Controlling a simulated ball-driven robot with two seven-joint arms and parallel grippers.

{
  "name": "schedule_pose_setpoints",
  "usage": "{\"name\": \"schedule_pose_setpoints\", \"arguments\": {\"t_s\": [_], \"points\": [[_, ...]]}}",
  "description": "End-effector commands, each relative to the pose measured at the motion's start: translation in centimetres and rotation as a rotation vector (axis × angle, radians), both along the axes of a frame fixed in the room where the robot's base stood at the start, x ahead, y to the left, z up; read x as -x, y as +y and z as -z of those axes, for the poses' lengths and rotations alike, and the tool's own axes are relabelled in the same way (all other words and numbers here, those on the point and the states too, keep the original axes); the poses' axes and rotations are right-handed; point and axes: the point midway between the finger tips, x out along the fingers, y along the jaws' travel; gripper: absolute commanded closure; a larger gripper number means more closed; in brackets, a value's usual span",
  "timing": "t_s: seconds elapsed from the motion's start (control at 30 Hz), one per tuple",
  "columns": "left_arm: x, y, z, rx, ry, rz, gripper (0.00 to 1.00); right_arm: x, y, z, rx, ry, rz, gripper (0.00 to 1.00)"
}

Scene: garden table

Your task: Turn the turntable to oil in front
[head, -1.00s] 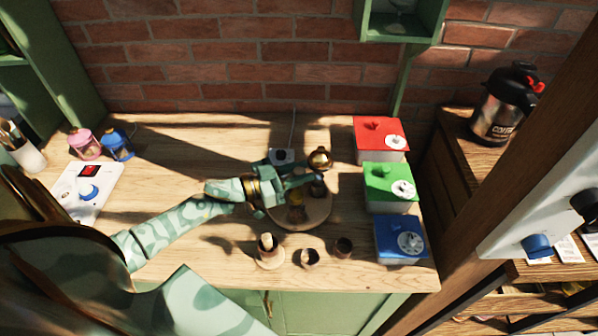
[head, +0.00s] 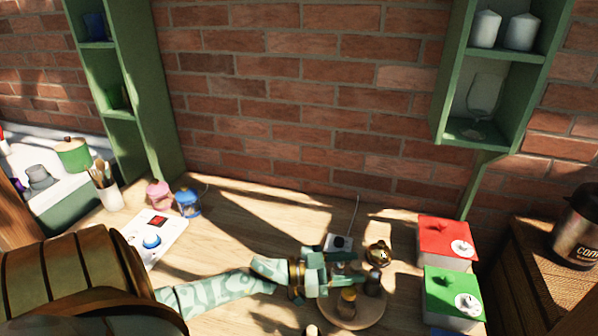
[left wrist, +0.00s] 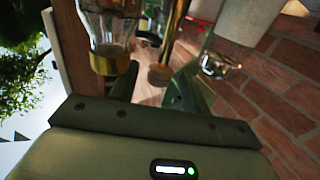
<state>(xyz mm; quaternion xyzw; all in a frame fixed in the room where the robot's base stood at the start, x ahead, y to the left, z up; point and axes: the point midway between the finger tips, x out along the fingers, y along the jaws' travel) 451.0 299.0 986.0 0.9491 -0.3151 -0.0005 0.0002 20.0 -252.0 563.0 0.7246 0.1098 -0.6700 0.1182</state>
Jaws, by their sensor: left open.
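The turntable (head: 372,318) is a round wooden disc on the table, low and right of centre in the head view. An amber bottle (head: 347,299) and a darker container (head: 372,284) stand on it. My left gripper (head: 355,274) is open and reaches in from the left over its back part, partly hiding what stands there. In the left wrist view, a clear vessel with amber contents (left wrist: 110,50) shows by the left finger, and a slim wooden piece (left wrist: 160,72) shows between the fingers. I cannot tell whether either finger touches anything. Which vessel holds oil is unclear. My right gripper is out of view.
A gold bear-shaped thing (head: 378,253) stands close behind the turntable. Red (head: 446,240) and green (head: 452,298) boxes stand to its right. A white panel (head: 150,240) and pink (head: 158,194) and blue (head: 188,203) jars are at left. The brick wall bounds the back.

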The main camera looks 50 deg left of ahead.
Motion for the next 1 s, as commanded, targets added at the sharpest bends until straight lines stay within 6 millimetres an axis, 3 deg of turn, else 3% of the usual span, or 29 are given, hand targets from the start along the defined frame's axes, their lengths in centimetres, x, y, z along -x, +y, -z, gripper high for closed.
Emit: {"name": "schedule_pose_setpoints", "arguments": {"t_s": [0.3,0.5,0.7,1.0], "points": [[6.9,5.2,0.1,-0.003,0.005,0.0,0.53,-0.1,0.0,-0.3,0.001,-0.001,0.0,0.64],[10.2,7.6,0.0,-0.001,0.003,0.0,0.53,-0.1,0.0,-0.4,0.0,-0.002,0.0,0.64],[11.5,8.6,0.0,-0.001,0.001,0.001,0.53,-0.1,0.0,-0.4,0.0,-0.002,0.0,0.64],[11.5,8.7,0.0,-0.001,-0.001,0.0,0.53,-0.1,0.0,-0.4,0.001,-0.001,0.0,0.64]]}}
